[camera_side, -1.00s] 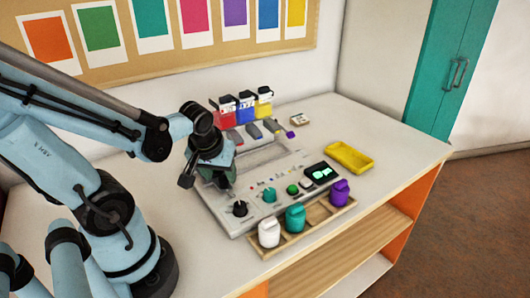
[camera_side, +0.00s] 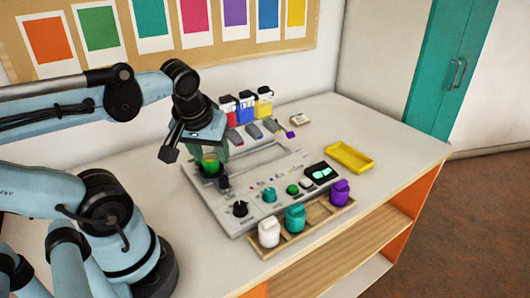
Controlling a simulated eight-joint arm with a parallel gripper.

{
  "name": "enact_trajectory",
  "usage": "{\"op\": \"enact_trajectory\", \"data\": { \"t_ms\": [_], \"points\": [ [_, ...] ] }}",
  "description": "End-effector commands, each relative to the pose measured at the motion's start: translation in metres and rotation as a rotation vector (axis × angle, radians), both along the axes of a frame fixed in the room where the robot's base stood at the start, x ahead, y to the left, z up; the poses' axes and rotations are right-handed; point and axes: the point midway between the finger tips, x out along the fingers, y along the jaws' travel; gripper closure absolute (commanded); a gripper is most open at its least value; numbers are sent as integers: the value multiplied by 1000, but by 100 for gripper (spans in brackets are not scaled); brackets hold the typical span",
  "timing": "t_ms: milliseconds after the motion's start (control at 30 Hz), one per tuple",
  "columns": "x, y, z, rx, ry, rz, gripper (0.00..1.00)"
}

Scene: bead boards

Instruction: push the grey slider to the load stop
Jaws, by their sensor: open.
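The pale grey machine (camera_side: 247,212) lies on the table with knobs, buttons and a long recessed track (camera_side: 265,160). My gripper (camera_side: 214,168) is open over the machine's left end, pointing down. A bright green round piece (camera_side: 210,162) shows at the fingers; I cannot tell whether it lies between or behind them. A small dark upright piece (camera_side: 224,183) stands just below the fingers; I cannot tell if it is the grey slider's handle or whether the gripper touches it. My gripper hides much of the track's left end, and the load stop is not distinguishable.
Red, blue and yellow containers (camera_side: 246,107) stand behind the machine with grey chutes before them. White, teal and purple jars (camera_side: 295,218) stand in a wooden rack at the front. A yellow tray (camera_side: 349,157) lies at the right, with clear table around it.

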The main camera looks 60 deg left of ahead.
Motion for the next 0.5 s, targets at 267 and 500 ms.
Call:
{"op": "enact_trajectory", "data": {
  "t_ms": [267,500],
  "points": [
    [-5,-4,13,1,1,-1,48],
    [-5,-4,14,0,1,0,48]
  ]
}}
